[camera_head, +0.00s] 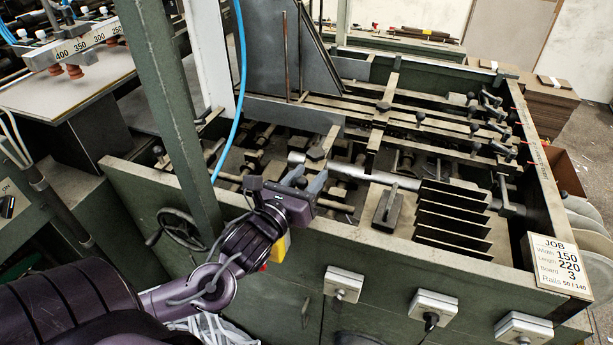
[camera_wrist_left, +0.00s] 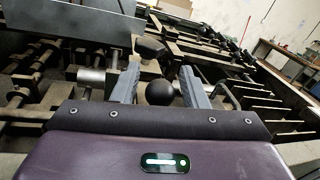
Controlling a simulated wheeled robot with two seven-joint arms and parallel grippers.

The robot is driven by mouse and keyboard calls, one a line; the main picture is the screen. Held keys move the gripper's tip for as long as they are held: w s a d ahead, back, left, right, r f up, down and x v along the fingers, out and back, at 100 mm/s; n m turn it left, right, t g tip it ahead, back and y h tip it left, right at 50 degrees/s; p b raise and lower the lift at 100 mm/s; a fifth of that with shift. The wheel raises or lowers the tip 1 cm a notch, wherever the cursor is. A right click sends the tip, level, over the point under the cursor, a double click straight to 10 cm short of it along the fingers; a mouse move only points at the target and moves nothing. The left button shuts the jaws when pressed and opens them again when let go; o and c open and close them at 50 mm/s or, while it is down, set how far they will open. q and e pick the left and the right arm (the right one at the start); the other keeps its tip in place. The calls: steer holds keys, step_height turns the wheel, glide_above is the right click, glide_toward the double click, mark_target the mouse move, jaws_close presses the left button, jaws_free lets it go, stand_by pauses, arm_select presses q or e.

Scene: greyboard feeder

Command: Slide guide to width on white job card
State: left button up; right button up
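The white job card (camera_head: 558,265) lies on the front right corner of the feeder frame. It reads width 150, length 220, board 3, rails 50 / 140. My left gripper (camera_head: 309,179) is over the front left part of the feeder bed, its fingers apart. In the left wrist view, a round black knob (camera_wrist_left: 160,92) shows between the two fingers, with a gap on each side; I cannot tell if it is fully between them. A grey upright plate (camera_head: 262,50) stands at the back of the bed; which part is the guide is not clear. My right gripper is out of view.
A silver bar (camera_head: 350,170) runs across the bed behind my gripper. Several dark upright plates (camera_head: 452,220) and a block with a handle (camera_head: 387,208) stand to the right. A green post (camera_head: 170,100) and blue hose (camera_head: 241,80) rise at the left.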

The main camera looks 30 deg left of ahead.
arm_select(q)
jaws_close()
steer(key=shift+r, duration=0.1)
steer(key=shift+w+p, duration=0.15)
steer(key=shift+p, duration=0.3)
steer(key=shift+o, duration=0.9)
jaws_free()
